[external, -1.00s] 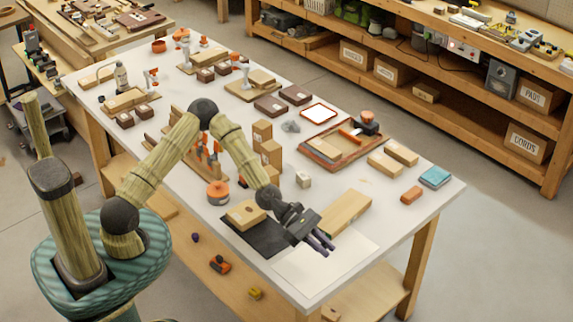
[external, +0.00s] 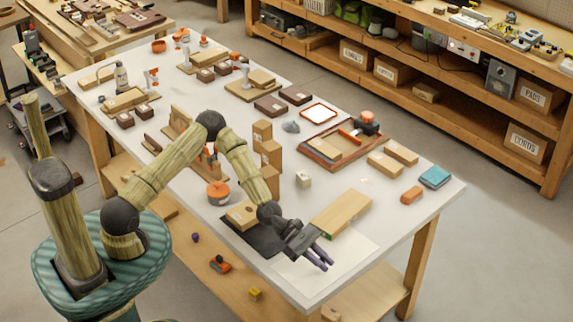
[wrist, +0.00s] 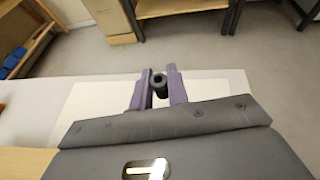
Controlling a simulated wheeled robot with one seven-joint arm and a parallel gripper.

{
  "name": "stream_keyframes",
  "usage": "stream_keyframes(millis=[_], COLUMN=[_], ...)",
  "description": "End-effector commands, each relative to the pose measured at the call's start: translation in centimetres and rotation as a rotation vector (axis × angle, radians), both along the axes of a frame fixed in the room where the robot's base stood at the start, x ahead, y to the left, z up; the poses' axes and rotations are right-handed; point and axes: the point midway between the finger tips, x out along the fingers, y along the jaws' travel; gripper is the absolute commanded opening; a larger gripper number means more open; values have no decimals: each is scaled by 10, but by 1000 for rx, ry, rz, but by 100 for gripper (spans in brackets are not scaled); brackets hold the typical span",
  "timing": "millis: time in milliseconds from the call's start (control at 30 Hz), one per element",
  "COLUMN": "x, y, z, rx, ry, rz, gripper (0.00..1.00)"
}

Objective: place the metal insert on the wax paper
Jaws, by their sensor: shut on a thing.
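The metal insert (wrist: 159,84) is a small dark ring-ended cylinder held between the purple fingertips of my gripper (wrist: 158,90) in the wrist view. In the external view my gripper (external: 326,260) is above the wax paper (external: 310,284), near the front corner of the white table. The insert cannot be made out in that view. The pale wax paper also shows beneath the fingers in the wrist view (wrist: 88,106). I cannot tell the exact gap between the insert and the paper.
A long wooden block (external: 343,213) lies beside the paper. A dark mat (external: 262,242) with a drilled wooden block (external: 241,214) is to the left of my gripper. An orange-topped container (external: 218,193) stands farther left. The table's front edge is close.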

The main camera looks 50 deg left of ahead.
Motion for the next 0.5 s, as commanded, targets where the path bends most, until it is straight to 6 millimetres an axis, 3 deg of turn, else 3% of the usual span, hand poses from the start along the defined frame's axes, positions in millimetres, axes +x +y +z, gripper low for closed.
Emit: stream_keyframes(millis=[133, 333, 500], x=[0, -1, 0], y=[0, -1, 0], z=[-6, -33, -37], rx=[0, 0, -1], ry=[0, 2, -1], rz=[-1, -1, 0], gripper=[0, 0, 0])
